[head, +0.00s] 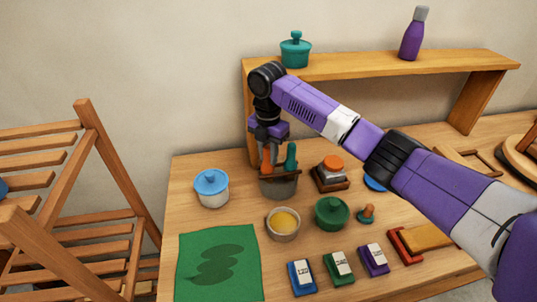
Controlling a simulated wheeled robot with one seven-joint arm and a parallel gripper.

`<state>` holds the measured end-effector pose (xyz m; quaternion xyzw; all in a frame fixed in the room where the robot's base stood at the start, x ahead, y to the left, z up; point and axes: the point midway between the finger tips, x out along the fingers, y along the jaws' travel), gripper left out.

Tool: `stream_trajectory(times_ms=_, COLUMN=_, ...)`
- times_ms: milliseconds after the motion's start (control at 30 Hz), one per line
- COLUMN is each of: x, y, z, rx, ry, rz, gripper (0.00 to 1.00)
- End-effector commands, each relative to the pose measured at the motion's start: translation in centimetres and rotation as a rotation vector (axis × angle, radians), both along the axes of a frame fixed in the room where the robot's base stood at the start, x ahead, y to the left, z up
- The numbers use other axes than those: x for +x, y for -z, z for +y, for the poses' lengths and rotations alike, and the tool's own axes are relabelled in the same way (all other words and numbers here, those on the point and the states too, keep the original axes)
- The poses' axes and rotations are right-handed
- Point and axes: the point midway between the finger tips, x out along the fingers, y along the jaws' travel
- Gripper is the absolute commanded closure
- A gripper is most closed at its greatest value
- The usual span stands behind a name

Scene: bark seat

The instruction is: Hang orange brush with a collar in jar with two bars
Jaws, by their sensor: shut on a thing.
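The grey jar (278,188) stands on the wooden table towards the back left. Brown bars (291,177) show across its mouth. The orange brush (267,158) is upright at the jar's left side, with its lower end hidden by the jar and bars. My gripper (268,140) points down over the jar and is shut on the orange brush's upper end. A teal-handled brush (291,156) stands in the jar just right of it. The collar is too small to make out, and I cannot tell whether it rests on the bars.
A blue-lidded white pot (211,188) stands left of the jar. A bowl of yellow stuff (284,223) and a green pot (331,213) stand in front. A stamp block (331,176) is to the right. A raised shelf (380,66) stands behind.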

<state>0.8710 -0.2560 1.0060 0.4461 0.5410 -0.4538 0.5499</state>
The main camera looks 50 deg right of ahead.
Motion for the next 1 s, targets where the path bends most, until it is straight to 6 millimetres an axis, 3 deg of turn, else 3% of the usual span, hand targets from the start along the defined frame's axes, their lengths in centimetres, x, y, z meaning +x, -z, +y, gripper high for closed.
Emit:
stream_trajectory(times_ms=133, x=0.01, y=0.31, z=0.02, rx=0.000, ry=0.000, rz=0.000, gripper=1.00)
stream_trajectory(times_ms=167, x=0.01, y=0.27, z=0.00, rx=0.000, ry=0.000, rz=0.000, gripper=0.73)
stream_trajectory(times_ms=267, x=0.01, y=0.26, z=0.01, rx=0.000, ry=0.000, rz=0.000, gripper=0.53)
stream_trajectory(times_ms=500, x=0.01, y=0.27, z=0.02, rx=0.000, ry=0.000, rz=0.000, gripper=0.52)
stream_trajectory(times_ms=600, x=0.01, y=0.28, z=0.02, rx=0.000, ry=0.000, rz=0.000, gripper=0.37)
stream_trajectory(times_ms=1000, x=0.02, y=-0.13, z=0.03, rx=0.000, ry=0.000, rz=-0.001, gripper=0.37)
